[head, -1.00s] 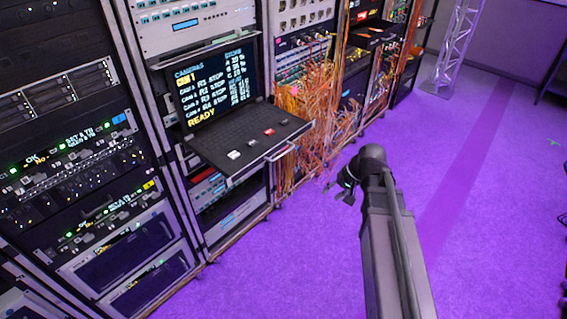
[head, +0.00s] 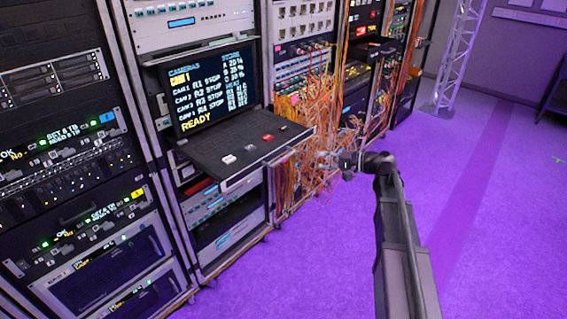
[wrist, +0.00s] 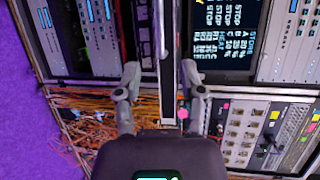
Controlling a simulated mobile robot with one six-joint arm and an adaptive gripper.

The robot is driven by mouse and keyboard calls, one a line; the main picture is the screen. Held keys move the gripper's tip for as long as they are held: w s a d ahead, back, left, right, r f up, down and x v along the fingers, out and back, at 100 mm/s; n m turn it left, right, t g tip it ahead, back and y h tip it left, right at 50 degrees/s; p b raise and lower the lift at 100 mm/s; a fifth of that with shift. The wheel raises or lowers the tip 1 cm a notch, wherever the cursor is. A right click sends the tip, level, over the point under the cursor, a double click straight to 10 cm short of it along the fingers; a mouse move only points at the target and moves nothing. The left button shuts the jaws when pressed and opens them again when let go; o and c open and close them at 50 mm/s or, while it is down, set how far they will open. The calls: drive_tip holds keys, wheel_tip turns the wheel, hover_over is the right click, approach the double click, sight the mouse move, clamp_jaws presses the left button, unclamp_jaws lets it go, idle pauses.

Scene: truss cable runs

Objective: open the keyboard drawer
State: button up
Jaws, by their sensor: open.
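The keyboard drawer (head: 235,145) sticks out of the rack below a lit screen (head: 208,85). It is a dark tray with a few white and red keys, and a metal handle bar (head: 258,168) runs along its front. My gripper (head: 326,160) is just right of the drawer's front corner, apart from it in the head view. In the wrist view my gripper (wrist: 158,78) has its two fingers spread, with the drawer's narrow edge (wrist: 166,75) showing between them. I cannot tell how far the fingers are from the bar or whether they touch it.
Orange cables (head: 305,140) hang in a dense tangle from the neighbouring rack, close behind my gripper. More racks of equipment (head: 75,170) stand at the left. The purple floor (head: 310,260) in front is clear. A white truss (head: 456,50) stands at the back right.

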sight(283, 159)
drive_tip(key=shift+a, duration=0.1)
drive_tip(key=b+x, duration=0.2)
drive_tip(key=x, duration=1.1)
drive_tip(key=shift+a+f, duration=0.1)
drive_tip(key=shift+a, duration=0.25)
clamp_jaws()
